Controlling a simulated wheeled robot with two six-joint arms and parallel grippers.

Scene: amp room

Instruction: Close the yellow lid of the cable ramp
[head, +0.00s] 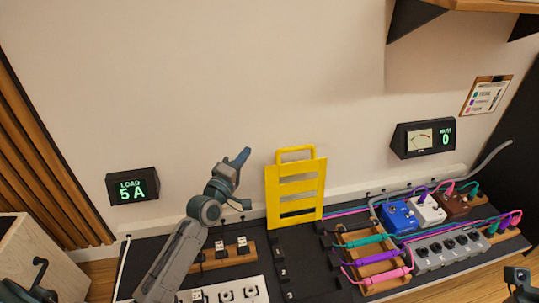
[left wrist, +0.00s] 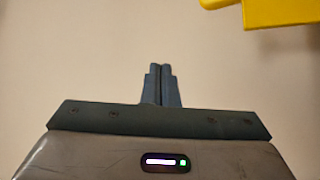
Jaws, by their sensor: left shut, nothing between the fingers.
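The yellow lid (head: 296,192) of the cable ramp stands upright, open, with a loop handle at its top and slots across it. Its yellow edge also shows at the top right of the left wrist view (left wrist: 281,12). The black ramp base (head: 297,262) lies in front of the lid's lower edge. My left gripper (head: 242,156) is raised to the left of the lid, apart from it, near the handle's height. Its fingers are together and empty, as the left wrist view (left wrist: 161,84) shows. A small part at the head view's lower right corner may be my right gripper; its fingers cannot be made out.
Right of the ramp stand a wooden rack (head: 375,267) with coloured cables, a grey power strip (head: 449,249) and several pedals (head: 398,218). The wall is close behind; the air above the lid is clear.

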